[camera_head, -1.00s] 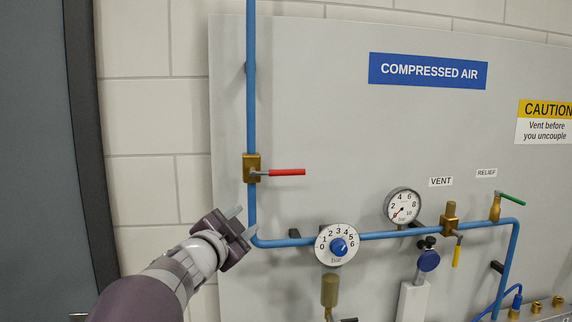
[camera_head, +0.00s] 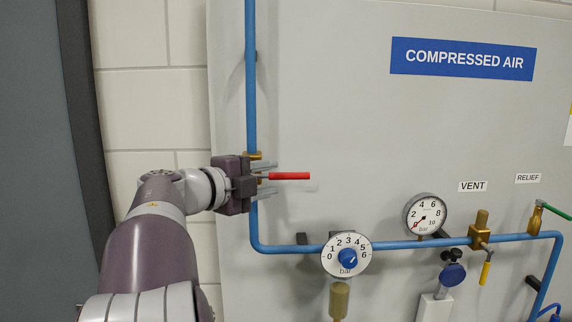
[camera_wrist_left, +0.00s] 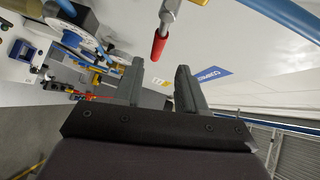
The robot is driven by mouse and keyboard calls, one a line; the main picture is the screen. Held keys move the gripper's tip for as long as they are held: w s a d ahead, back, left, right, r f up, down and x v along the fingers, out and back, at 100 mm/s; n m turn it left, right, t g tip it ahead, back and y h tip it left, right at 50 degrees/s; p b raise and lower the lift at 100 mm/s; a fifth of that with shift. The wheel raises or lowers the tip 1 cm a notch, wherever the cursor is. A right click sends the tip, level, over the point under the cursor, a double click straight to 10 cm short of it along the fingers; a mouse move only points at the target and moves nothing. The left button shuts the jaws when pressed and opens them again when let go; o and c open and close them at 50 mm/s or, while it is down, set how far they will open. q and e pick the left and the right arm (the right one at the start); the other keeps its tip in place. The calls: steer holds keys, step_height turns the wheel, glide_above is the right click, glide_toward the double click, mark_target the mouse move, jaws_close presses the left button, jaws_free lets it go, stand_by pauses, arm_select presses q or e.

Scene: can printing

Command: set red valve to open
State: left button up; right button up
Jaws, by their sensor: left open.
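The red valve handle (camera_head: 289,176) points horizontally to the right from its brass valve body (camera_head: 253,156), crosswise to the vertical blue pipe (camera_head: 250,80). My left gripper (camera_head: 268,179) is in front of the valve, its open fingers pointing right, with the inner end of the handle appearing between them. It hides most of the valve body. In the left wrist view the red handle (camera_wrist_left: 159,46) hangs beyond the fingertips of my left gripper (camera_wrist_left: 160,70), and nothing is clasped. Whether the fingers touch the handle cannot be told. My right gripper is not seen.
A blue-knobbed regulator (camera_head: 347,255), a pressure gauge (camera_head: 425,214), a yellow-handled vent valve (camera_head: 485,272) and a green-handled relief valve (camera_head: 552,211) sit lower right on the grey panel (camera_head: 330,110). The panel right of the red handle is clear.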

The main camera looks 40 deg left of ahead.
mark_target(289, 176)
arm_select(q)
steer(key=w, duration=0.3)
steer(key=w+f+p, duration=0.1)
steer(key=w, duration=0.4)
steer(key=shift+w+d+f, duration=0.25)
steer(key=shift+w+f, duration=0.15)
steer(key=shift+s, duration=0.1)
steer(key=shift+s+r, duration=0.3)
steer(key=shift+s, duration=0.55)
steer(key=shift+s+d, duration=0.1)
steer(key=shift+c, duration=0.3)
steer(key=shift+w, duration=0.25)
jaws_close()
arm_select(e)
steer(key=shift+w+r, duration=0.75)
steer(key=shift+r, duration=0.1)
